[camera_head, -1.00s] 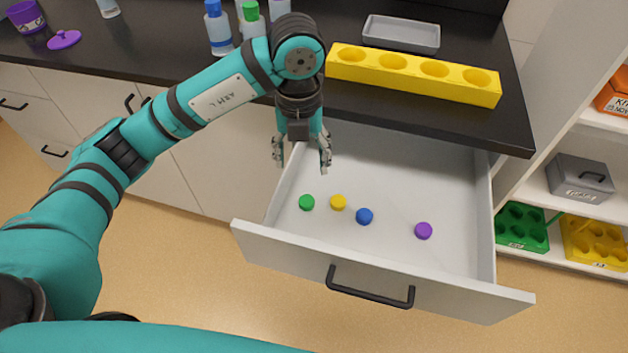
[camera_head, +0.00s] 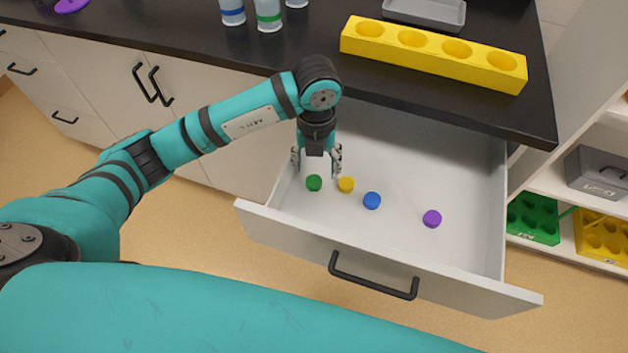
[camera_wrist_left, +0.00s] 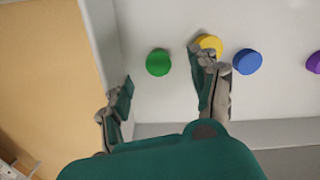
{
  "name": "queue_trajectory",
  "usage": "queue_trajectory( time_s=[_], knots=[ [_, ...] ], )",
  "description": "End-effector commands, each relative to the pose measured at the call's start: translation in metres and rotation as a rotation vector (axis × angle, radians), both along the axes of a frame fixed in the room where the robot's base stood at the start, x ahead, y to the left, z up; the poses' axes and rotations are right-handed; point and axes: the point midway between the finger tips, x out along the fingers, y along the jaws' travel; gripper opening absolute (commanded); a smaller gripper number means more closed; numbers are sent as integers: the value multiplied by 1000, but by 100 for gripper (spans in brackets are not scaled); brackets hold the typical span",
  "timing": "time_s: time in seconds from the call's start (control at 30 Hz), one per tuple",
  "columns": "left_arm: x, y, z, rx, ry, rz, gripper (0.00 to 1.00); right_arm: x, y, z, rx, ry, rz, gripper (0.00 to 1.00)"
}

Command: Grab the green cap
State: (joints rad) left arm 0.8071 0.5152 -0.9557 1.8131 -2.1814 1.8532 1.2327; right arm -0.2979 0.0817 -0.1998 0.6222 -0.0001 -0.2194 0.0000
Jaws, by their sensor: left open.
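The green cap (camera_head: 314,183) lies on the floor of the open drawer (camera_head: 460,245), near its left side. In the left wrist view the green cap (camera_wrist_left: 158,62) shows ahead of the gap between the fingers, apart from them. My left gripper (camera_head: 317,165) points down into the drawer, just behind the green cap in the head view. It is open and empty. In the wrist view, the right-hand finger of the left gripper (camera_wrist_left: 165,90) overlaps part of the yellow cap (camera_wrist_left: 208,44). My right gripper is not in view.
A yellow cap (camera_head: 346,185), a blue cap (camera_head: 372,201) and a purple cap (camera_head: 432,219) lie to the right in the drawer. The drawer's left wall (camera_wrist_left: 103,45) is close to the left finger. A yellow rack (camera_head: 430,57) and bottles stand on the counter above.

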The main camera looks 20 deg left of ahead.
Motion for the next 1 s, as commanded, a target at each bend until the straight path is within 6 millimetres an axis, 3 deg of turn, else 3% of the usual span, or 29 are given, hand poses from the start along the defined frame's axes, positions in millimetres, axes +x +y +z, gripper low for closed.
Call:
queue_trajectory(
  time_s=[0.4,0.67,1.0],
  knots=[
    [-3,4,-49,1,2,1,62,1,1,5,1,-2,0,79],
    [-2,4,-53,1,0,1,62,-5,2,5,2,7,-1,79],
    [-2,4,-52,0,0,0,24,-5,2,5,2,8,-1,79]
  ],
)
